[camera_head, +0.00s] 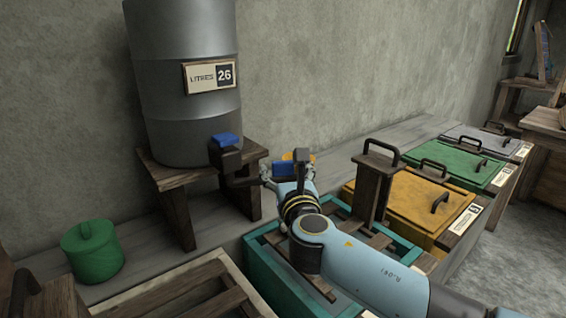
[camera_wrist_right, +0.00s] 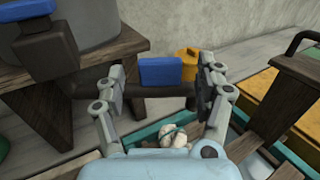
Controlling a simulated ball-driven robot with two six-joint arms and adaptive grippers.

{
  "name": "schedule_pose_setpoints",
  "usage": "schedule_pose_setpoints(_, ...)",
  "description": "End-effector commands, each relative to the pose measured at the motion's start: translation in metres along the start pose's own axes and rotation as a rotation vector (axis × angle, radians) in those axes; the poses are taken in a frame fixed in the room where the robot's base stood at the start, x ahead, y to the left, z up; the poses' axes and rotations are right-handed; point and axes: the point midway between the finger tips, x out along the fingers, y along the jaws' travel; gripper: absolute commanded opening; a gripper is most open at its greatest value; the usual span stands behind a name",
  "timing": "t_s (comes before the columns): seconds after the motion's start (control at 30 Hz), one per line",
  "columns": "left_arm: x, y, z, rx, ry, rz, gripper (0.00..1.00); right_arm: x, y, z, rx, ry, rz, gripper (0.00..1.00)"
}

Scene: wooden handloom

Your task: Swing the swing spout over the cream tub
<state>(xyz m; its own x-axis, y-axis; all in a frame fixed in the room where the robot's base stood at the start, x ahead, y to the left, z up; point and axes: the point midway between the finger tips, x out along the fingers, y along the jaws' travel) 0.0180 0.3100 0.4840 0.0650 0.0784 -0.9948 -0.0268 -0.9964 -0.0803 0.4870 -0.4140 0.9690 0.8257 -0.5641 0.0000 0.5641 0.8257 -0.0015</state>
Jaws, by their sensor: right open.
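The swing spout (camera_head: 243,181) is a dark pipe running right from the tap under the grey drum (camera_head: 185,120). In the right wrist view the pipe (camera_wrist_right: 146,90) carries a blue grip block (camera_wrist_right: 160,71). My right gripper (camera_head: 284,168) is open, its fingers (camera_wrist_right: 163,76) on either side of the blue block. I cannot tell whether they touch it. The spout lies over or near a teal-rimmed crate (camera_head: 262,285) holding whitish lumps (camera_wrist_right: 178,138). My left gripper is not in view.
A yellow lidded canister (camera_wrist_right: 187,66) stands behind the spout. A green canister (camera_head: 92,251) stands at left. Yellow (camera_head: 405,195) and green (camera_head: 455,163) lidded bins line the right. A wooden post with a handle (camera_head: 372,185) rises just right of my gripper.

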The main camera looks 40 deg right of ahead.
Motion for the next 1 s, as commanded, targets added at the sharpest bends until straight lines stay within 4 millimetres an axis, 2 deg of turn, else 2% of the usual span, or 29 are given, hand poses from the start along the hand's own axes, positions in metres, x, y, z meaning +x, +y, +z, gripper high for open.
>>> schedule_pose_setpoints(0.1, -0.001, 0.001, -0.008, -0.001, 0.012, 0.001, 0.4, 0.019, 0.0, 0.001, -0.001, -0.001, 0.0, 0.71)
schedule_pose_setpoints(0.2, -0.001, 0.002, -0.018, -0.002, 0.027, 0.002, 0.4, 0.028, 0.0, 0.0, 0.0, 0.0, 0.0, 0.71)
schedule_pose_setpoints(0.33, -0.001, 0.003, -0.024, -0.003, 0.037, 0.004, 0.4, 0.032, 0.0, 0.0, 0.001, 0.0, 0.0, 0.71)
schedule_pose_setpoints(0.57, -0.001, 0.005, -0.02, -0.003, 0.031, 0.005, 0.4, 0.032, 0.0, 0.0, 0.001, 0.001, 0.0, 0.7)
schedule_pose_setpoints(1.0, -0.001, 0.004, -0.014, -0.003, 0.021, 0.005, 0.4, 0.032, 0.0, 0.0, 0.002, 0.001, 0.0, 0.12)
